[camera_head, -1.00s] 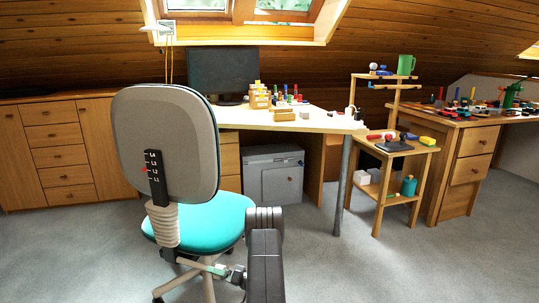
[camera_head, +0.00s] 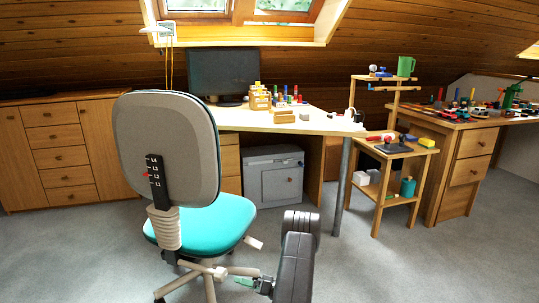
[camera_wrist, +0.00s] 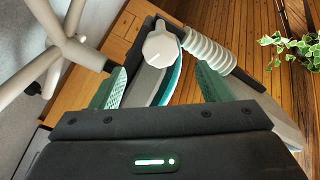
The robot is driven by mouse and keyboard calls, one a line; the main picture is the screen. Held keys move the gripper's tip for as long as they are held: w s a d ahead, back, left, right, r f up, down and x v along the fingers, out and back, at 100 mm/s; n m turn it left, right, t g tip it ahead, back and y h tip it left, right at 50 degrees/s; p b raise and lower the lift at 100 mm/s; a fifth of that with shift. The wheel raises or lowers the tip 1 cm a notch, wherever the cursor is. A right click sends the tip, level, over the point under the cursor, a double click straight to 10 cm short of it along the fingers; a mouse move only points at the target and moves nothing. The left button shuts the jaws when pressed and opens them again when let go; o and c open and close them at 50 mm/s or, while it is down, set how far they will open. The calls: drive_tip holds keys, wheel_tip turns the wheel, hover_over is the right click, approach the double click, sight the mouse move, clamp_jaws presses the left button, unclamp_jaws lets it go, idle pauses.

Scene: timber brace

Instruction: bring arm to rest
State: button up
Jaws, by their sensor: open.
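My gripper (camera_head: 246,281) is low in the head view, beside the office chair's star base, with my dark arm link rising to its right. In the wrist view my gripper (camera_wrist: 163,75) has its two green-faced fingers spread apart, with nothing held between them. The chair's pale knob (camera_wrist: 160,46) and the teal seat edge show beyond the fingers; I cannot tell whether anything touches.
The office chair (camera_head: 165,150) with its teal seat stands close on the left. Behind it are a desk (camera_head: 330,122), a small shelf stand (camera_head: 378,205) and a workbench (camera_head: 478,150). Grey floor (camera_head: 430,265) is clear at the right.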

sight(225, 275)
drive_tip(key=b+x, duration=0.3)
drive_tip(key=x, duration=0.7)
drive_tip(key=shift+a+f, duration=0.1)
drive_tip(key=shift+w+a+n, duration=0.15)
drive_tip(key=shift+a+n, duration=0.1)
drive_tip(key=shift+n, duration=0.05)
drive_tip(key=n+b, duration=0.1)
drive_tip(key=n, duration=0.3)
drive_tip(key=shift+d+n, duration=0.1)
drive_tip(key=shift+n, duration=0.2)
drive_tip(key=n+b, duration=0.1)
drive_tip(key=n, duration=0.4)
drive_tip(key=shift+w+n, duration=0.1)
drive_tip(key=shift+n, duration=0.2)
drive_tip(key=n, duration=0.5)
drive_tip(key=shift+b, duration=0.4)
drive_tip(key=shift+w+d+n, duration=0.1)
drive_tip(key=shift+n, duration=2.4)
drive_tip(key=shift+r, duration=0.2)
